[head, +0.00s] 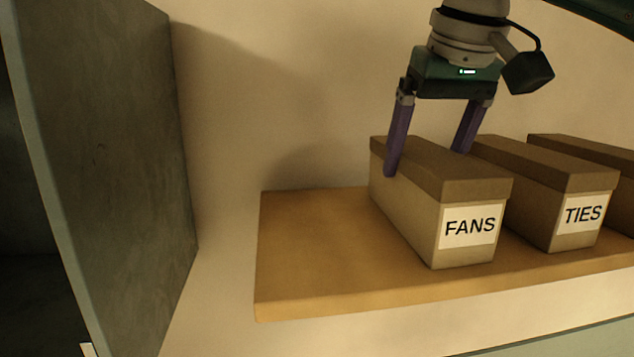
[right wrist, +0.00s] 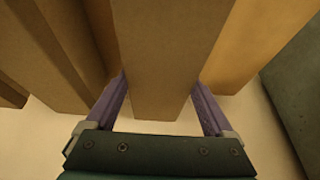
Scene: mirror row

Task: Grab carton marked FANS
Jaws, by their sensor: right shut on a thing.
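The brown carton marked FANS (head: 432,211) stands upright on the wooden shelf (head: 300,255), at the left end of a row of cartons. My right gripper (head: 424,164) comes down from above with its purple fingers on either side of this carton, toward its back. It is shut on the carton. In the right wrist view the carton (right wrist: 166,55) lies between the two fingers (right wrist: 158,95). The far finger's tip is hidden behind the carton in the head view. My left gripper is not in view.
The carton marked TIES (head: 555,205) stands close to the right, with another carton (head: 590,150) beyond it. The shelf is bare left of the FANS carton. A tall grey-green panel (head: 110,160) stands at the left, and a plain wall (head: 290,80) is behind.

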